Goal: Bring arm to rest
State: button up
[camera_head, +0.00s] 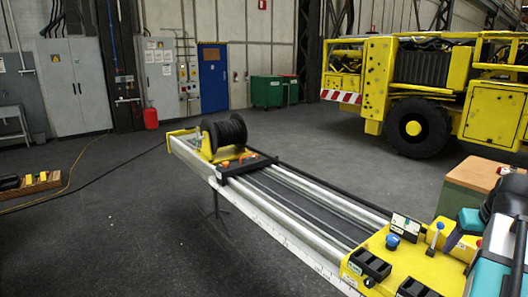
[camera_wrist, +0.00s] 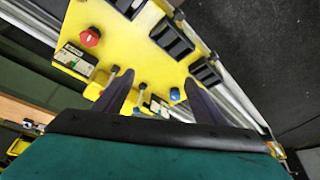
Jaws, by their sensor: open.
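My gripper (camera_wrist: 158,82) shows in the wrist view as two dark fingers spread apart, with no object held between them. It is over the yellow plate (camera_wrist: 110,35) of the boom. The plate carries a red knob (camera_wrist: 90,37), a blue knob (camera_wrist: 175,94), black boxes (camera_wrist: 172,36) and small labelled panels. A small lever (camera_wrist: 141,92) appears between the fingers; I cannot tell how far below it is. In the head view the boom (camera_head: 290,205) runs diagonally to the yellow plate (camera_head: 428,268) at lower right. My teal and black arm is at the right edge; its fingertips are not clear there.
A black reel (camera_head: 224,132) sits at the boom's far end. A yellow vehicle (camera_head: 490,110) stands at back right. A wooden-topped green box (camera_head: 485,177) is close behind my arm. Green bins (camera_head: 267,92) stand by the wall. The floor left of the boom is mostly clear, crossed by cables.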

jog(key=w+a+f+n+g+y+b, duration=0.1)
jog(key=w+a+f, duration=0.4)
jog(key=f, duration=0.4)
jog(key=w+a+f+n+g+y+b, duration=0.1)
jog(key=w+a+f+b, duration=0.1)
jog(key=a+f, duration=0.5)
jog(key=a+f+n+g+y+b, duration=0.1)
jog(key=a+f, duration=0.4)
jog(key=f, duration=0.3)
jog(key=s+a+f+g+b, duration=0.1)
jog(key=a+f, duration=0.4)
jog(key=f, duration=0.3)
jog(key=a+f+n+g+y+b, duration=0.1)
jog(key=a+f, duration=0.3)
jog(key=f, duration=0.3)
jog(key=s+a+f+n+g+b, duration=0.1)
jog(key=s+a+f+g, duration=0.1)
jog(key=s+a+f, duration=0.55)
jog(key=s+a+f+n+g+b, duration=0.1)
jog(key=s+a+f+b, duration=0.3)
jog(key=f, duration=0.7)
jog(key=s+a+f+g+h, duration=0.1)
jog(key=s+a+f, duration=0.1)
jog(key=s+f, duration=0.5)
jog(key=s+a+f+m+g+h, duration=0.1)
jog(key=s+a+f, duration=0.2)
jog(key=s+f, duration=0.4)
jog(key=shift+s+f, duration=0.3)
jog(key=shift+f, duration=0.3)
jog(key=shift+a, duration=0.1)
